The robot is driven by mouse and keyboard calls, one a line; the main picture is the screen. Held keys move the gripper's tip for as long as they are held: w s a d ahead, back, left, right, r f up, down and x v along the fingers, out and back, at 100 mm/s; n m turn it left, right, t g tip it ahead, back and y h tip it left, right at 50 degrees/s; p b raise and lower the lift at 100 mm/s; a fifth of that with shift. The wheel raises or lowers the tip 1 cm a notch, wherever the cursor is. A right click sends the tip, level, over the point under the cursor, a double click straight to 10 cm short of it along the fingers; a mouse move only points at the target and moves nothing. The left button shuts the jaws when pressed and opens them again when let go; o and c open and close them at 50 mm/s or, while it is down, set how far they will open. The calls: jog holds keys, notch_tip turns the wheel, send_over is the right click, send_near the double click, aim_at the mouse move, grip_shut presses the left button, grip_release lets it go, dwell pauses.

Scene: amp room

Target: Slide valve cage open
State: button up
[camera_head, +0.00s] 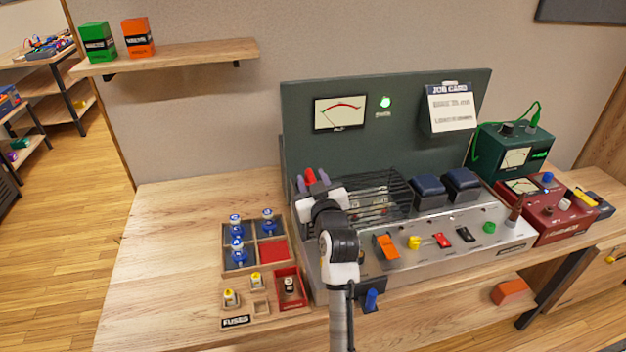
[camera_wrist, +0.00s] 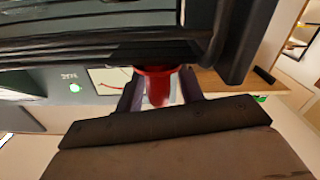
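The valve cage (camera_head: 372,199) is a dark wire cage over the left part of the silver amp chassis (camera_head: 436,252). Glass shapes show dimly behind its bars. Its bars and dark frame fill the top of the wrist view (camera_wrist: 90,45). A red handle (camera_head: 310,176) shows at the cage's left end and again in the wrist view (camera_wrist: 157,88). My gripper (camera_head: 314,181) is at this handle, with one purple-grey finger on each side of it. In the wrist view, small gaps seem to show between handle and fingers. Firm contact is not visible.
A wooden tray (camera_head: 228,258) with blue-topped valves and fuses stands left of the chassis. Two dark blue blocks (camera_head: 429,190) stand right of the cage. A dark green panel (camera_head: 420,135) rises behind. The bench's left end (camera_head: 150,250) is clear.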

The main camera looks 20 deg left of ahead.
grip_shut()
jog(key=w+d+b, duration=0.7)
jog(key=w+d, duration=0.1)
jog(key=d, duration=0.3)
jog(key=w+d+b, duration=0.7)
jog(key=d, duration=0.5)
jog(key=shift+w+d, duration=0.15)
jog(key=shift+w, duration=0.2)
grip_release()
